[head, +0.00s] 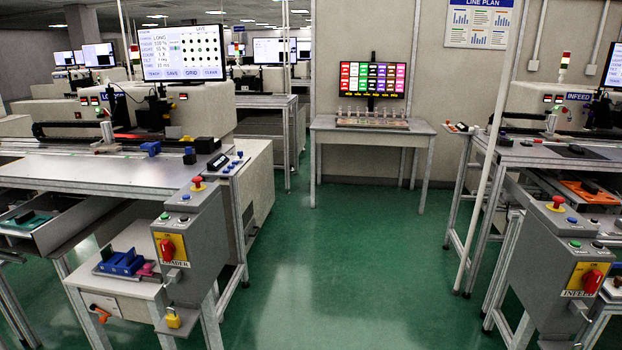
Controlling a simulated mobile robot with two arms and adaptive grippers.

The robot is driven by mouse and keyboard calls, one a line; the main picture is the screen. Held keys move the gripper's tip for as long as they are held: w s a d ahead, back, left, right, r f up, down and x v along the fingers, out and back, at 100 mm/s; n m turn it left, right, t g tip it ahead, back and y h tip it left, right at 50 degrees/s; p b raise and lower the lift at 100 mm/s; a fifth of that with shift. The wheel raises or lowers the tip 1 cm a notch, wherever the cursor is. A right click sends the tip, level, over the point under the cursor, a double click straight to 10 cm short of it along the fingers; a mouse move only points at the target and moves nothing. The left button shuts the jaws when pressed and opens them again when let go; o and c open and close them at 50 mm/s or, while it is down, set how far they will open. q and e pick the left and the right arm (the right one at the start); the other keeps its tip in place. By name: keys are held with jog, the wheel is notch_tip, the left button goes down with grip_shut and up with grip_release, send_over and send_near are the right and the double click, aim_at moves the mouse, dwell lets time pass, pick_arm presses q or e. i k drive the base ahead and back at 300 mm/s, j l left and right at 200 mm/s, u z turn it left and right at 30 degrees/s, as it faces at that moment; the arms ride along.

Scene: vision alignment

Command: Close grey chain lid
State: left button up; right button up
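I cannot make out a grey chain lid for certain. A dark cable chain (68,128) runs along the back of the left machine's grey worktop (75,172), and I cannot tell whether a lid on it is open or shut. A similar dark rail (540,131) shows on the right machine. Neither of my grippers is in the head view.
A grey control box (190,235) with a red knob stands at the left bench's front corner. Another control box (562,255) stands at right. A small table (372,126) with a colourful screen (372,80) is at the back. The green floor (335,260) between is clear.

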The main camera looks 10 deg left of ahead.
aim_at(170, 131)
jog(key=i, duration=2.35)
jog(key=i+l+u, duration=0.15)
jog(key=i+u, duration=0.25)
jog(key=i, duration=0.2)
jog(key=i+l+u, duration=0.4)
jog(key=i, duration=0.15)
jog(key=i+l+u, duration=0.9)
jog(key=l+u, duration=0.35)
jog(key=i+l+u, duration=0.15)
jog(key=l+u, duration=0.65)
jog(key=l, duration=0.15)
jog(key=l+u, duration=0.45)
jog(key=l, duration=0.15)
jog(key=k+l+u, duration=0.15)
jog(key=k+l, duration=0.45)
jog(key=k, duration=0.45)
